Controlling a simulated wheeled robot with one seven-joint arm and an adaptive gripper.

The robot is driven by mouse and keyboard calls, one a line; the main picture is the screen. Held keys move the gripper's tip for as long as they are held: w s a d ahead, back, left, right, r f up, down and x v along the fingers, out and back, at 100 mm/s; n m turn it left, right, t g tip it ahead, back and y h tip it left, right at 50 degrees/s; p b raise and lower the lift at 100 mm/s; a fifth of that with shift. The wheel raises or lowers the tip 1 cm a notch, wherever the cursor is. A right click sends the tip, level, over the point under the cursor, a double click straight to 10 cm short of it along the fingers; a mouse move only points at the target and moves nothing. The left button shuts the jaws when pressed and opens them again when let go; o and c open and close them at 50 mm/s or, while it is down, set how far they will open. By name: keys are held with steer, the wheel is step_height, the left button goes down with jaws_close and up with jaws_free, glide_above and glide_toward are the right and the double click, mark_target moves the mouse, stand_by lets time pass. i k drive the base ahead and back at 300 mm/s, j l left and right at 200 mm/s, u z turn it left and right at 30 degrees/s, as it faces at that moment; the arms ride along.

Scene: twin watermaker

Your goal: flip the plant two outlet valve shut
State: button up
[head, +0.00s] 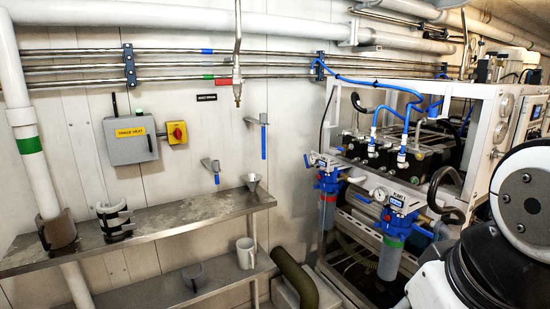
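A frame-mounted watermaker unit stands at the right. On its front a blue filter head with a small sign that seems to read "PLANT 2" (397,200) sits above a blue-grey filter bowl (391,262). A green band circles it, and a round gauge (380,194) is beside the sign. Short blue lever-like parts show on both sides of this head, one at left (363,198) and one at right (423,231). I cannot tell which is the outlet valve or how its handle is set. My arm fills the lower right corner; my gripper is out of view.
A second filter (328,188) with a red band stands further back. Blue hoses (390,86) and a black hose (440,185) run over the unit. A steel shelf (160,228) lines the left wall. A dark green pipe (296,277) rises near the floor.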

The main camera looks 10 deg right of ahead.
mark_target(308, 166)
steer(key=i+j+z, duration=0.15)
steer(key=z, duration=0.35)
steer(key=i+j+z, duration=0.2)
steer(key=z, duration=0.25)
steer(key=i+j+z, duration=0.1)
steer(key=j, duration=0.25)
steer(key=i+j+z, duration=0.1)
steer(key=i+j, duration=0.15)
steer(key=j, duration=0.15)
steer(key=i+j, duration=0.15)
steer(key=j, duration=0.25)
steer(key=i+j+z, duration=0.15)
steer(key=j, duration=0.2)
steer(key=i+j+z, duration=0.1)
steer(key=j, duration=0.3)
steer(key=i+j+z, duration=0.1)
steer(key=j, duration=0.3)
steer(key=i+j, duration=0.3)
steer(key=j, duration=0.15)
steer(key=i+j, duration=0.25)
steer(key=j, duration=0.15)
